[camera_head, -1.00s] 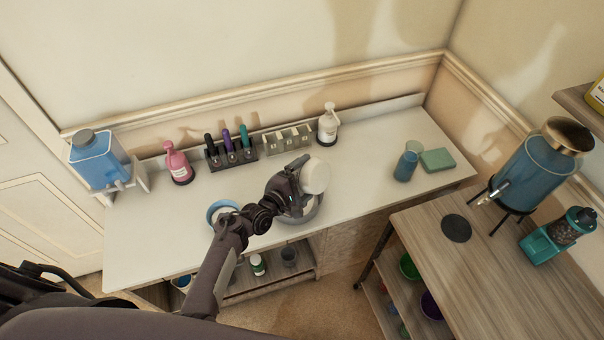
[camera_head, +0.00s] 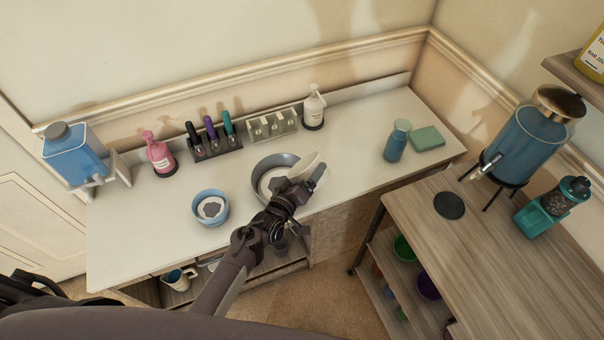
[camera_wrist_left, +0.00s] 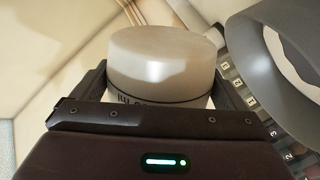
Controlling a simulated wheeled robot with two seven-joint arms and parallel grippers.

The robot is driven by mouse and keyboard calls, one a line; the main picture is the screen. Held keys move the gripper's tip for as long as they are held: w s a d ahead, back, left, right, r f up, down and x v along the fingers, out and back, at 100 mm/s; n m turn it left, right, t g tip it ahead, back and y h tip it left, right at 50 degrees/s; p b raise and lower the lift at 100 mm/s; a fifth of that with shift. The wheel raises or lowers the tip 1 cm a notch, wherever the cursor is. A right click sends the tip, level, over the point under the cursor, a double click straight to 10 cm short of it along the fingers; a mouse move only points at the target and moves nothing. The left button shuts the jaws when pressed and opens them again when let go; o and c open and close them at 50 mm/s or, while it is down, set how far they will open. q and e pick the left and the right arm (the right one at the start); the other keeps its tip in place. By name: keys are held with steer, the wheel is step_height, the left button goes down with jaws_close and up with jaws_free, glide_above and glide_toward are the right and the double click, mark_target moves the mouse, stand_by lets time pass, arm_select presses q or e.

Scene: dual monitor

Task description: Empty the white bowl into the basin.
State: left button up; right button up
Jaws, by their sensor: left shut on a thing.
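The white bowl (camera_head: 303,165) is held in my left gripper (camera_head: 308,178), at the right rim of the grey basin (camera_head: 262,168). The bowl looks tilted. Its contents are hidden from me. In the left wrist view the bowl (camera_wrist_left: 165,62) sits between the fingers (camera_wrist_left: 245,95), with dark print along its wall. The basin also shows there at the right (camera_wrist_left: 262,50), apart from the bowl. A light patch lies inside the basin; I cannot tell what it is. My right gripper is not in view.
A blue bowl (camera_head: 197,215) stands left of the basin. A pink bottle (camera_head: 159,156), a marker rack (camera_head: 222,150), a white pump bottle (camera_head: 314,108), a blue bottle (camera_head: 397,142) and a green sponge (camera_head: 427,138) stand around the counter (camera_head: 130,235). The counter's left front is clear.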

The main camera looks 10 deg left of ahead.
arm_select(q)
steer(key=m, duration=0.1)
steer(key=f+m+b, duration=0.1)
steer(key=d+f+m+b, duration=0.1)
steer(key=shift+s+f+m, duration=0.1)
steer(key=shift+s+m, duration=0.15)
steer(key=shift+m, duration=0.15)
steer(key=m+b, duration=0.1)
steer(key=f+m+t+b, duration=0.1)
steer(key=m, duration=0.1)
steer(key=shift+s+d+f, duration=0.15)
steer(key=shift+d+f, duration=0.05)
steer(key=shift+d, duration=0.1)
steer(key=shift+d+f+m+b, duration=0.2)
steer(key=shift+m+b, duration=0.5)
steer(key=shift+m, duration=0.3)
steer(key=shift+y, duration=0.3)
steer(key=shift+s, duration=0.1)
